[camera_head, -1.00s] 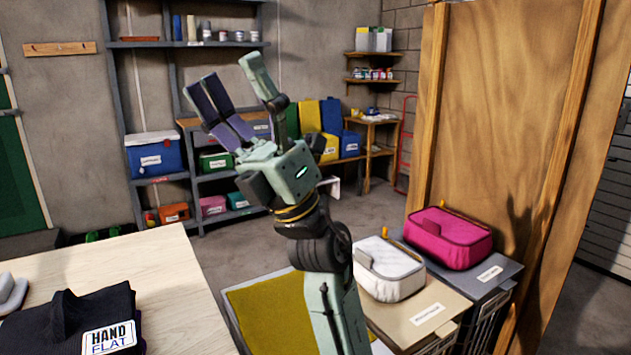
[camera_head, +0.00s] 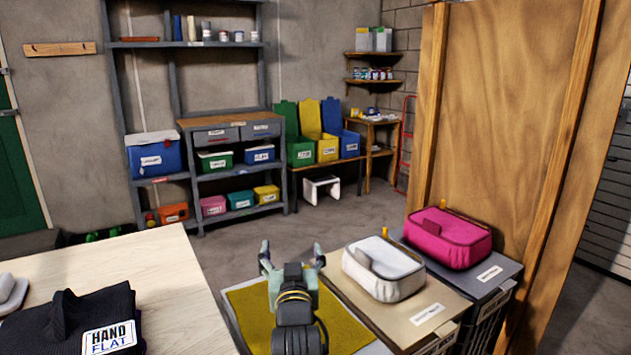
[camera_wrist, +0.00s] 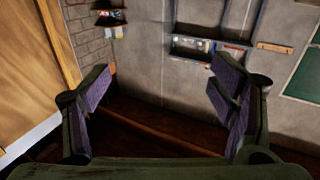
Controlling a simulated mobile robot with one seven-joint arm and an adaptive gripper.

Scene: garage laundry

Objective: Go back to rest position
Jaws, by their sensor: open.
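My gripper (camera_head: 291,252) is low in the head view, over the yellow mat (camera_head: 252,312), with its fingers pointing away from the camera. Its two fingers are spread wide apart with nothing between them. In the wrist view my gripper (camera_wrist: 160,108) also shows open, with purple finger pads on the left and right. Beyond the fingers that view shows the grey wall and wall shelves, tilted.
A pale table (camera_head: 170,285) with dark folded cloth (camera_head: 65,320) stands at the left. A white bag (camera_head: 384,268) and a pink bag (camera_head: 447,238) sit on lidded hampers at the right. A wooden partition (camera_head: 500,130) stands behind them.

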